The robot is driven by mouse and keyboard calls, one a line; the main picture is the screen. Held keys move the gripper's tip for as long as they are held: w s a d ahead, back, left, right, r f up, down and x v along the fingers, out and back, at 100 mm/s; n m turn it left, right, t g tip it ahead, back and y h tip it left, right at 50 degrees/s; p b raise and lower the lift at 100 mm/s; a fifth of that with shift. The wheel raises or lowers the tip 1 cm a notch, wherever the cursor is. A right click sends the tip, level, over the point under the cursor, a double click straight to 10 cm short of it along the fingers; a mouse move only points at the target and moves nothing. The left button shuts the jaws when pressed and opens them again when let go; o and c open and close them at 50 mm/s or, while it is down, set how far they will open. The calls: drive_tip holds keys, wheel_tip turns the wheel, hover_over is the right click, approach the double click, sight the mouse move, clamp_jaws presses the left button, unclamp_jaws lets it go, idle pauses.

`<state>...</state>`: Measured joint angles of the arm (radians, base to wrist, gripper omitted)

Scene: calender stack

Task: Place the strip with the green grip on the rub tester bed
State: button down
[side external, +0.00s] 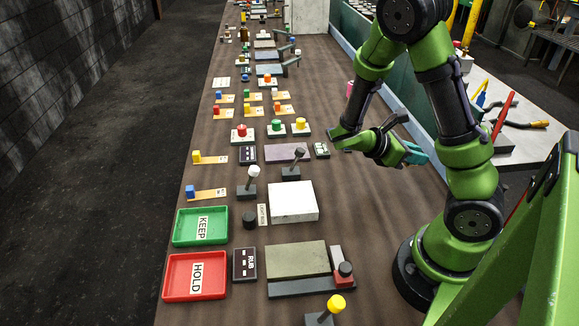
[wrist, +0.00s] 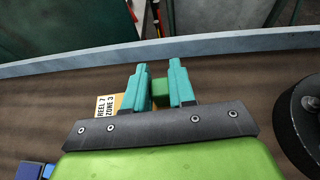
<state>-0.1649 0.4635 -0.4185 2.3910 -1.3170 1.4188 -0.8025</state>
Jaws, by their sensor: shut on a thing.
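My gripper (wrist: 160,80) is shut on the green grip (wrist: 160,92), a small block between its teal fingers in the wrist view. Part of an orange strip with a white label reading "REEL 7 ZONE 3" (wrist: 106,106) shows left of the fingers; the rest is hidden behind the gripper. In the side view my gripper (side external: 414,154) is over the table's right side, and the strip cannot be made out there. The rub tester bed (side external: 297,259) is a grey-olive slab near the front, beside the black "RUB" panel (side external: 244,265). Nothing lies on the slab's top.
A green KEEP tray (side external: 180,228) and red HOLD tray (side external: 170,278) lie left. A white slab (side external: 293,202) and levers (side external: 248,181) stand beyond the bed. Several gripped strips (side external: 211,195) lie farther back.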

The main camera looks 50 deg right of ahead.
drive_tip(key=w+a+r+n+t+h, duration=0.1)
drive_tip(key=w+a+r+n+t, duration=0.2)
drive_tip(key=w+n+t, duration=0.65)
drive_tip(key=w+a+r+n+t, duration=0.3)
drive_tip(key=w+n+t, duration=0.25)
drive_tip(key=w, duration=0.65)
drive_tip(key=w+a+r+n+t+y, duration=0.2)
drive_tip(key=a+r+n+t+y, duration=0.1)
drive_tip(key=a+r, duration=0.4)
drive_tip(key=w+a+r+n+t+y, duration=0.3)
drive_tip(key=a+r+n+y, duration=0.1)
drive_tip(key=a+r, duration=0.3)
wheel_tip(320, 180, up, 2)
drive_tip(key=shift+w+a+n+t, duration=0.15)
drive_tip(key=shift+w+n+t, duration=0.15)
drive_tip(key=shift+w, duration=0.05)
